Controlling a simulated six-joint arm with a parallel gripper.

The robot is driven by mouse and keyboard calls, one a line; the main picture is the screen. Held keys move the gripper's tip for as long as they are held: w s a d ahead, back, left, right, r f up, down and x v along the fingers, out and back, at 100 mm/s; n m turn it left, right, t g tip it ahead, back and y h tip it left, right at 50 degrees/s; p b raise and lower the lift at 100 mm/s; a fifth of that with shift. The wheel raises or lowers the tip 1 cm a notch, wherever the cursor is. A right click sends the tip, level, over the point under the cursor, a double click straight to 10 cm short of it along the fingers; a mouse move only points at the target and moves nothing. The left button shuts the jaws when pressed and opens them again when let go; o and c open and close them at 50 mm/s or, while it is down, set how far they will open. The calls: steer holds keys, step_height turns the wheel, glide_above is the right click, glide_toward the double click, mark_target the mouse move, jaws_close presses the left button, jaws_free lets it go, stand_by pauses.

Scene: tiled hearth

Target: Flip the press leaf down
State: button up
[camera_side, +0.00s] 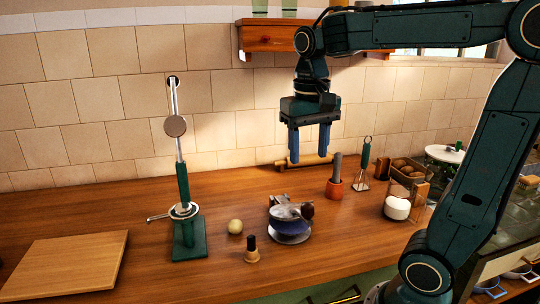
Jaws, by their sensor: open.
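A small press (290,234) with a round blue body and a grey metallic upper part stands on the wooden counter near the middle. Its upper part looks like the leaf (289,211); I cannot tell its exact angle. A dark brown round knob shows at its right side. My gripper (309,158) hangs above and slightly right of the press, pointing down. Its two blue fingers are apart with nothing between them, clear of the press.
A tall green stand (189,240) with a raised metal arm is at left, beside a wooden board (70,265). A pale ball (235,226) and a dark-topped stamp (251,250) sit near the press.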

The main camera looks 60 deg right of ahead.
mark_target(307, 203)
steer(key=shift+d, duration=0.35)
steer(key=shift+d+f, duration=0.15)
steer(key=shift+f, duration=6.7)
jaws_close()
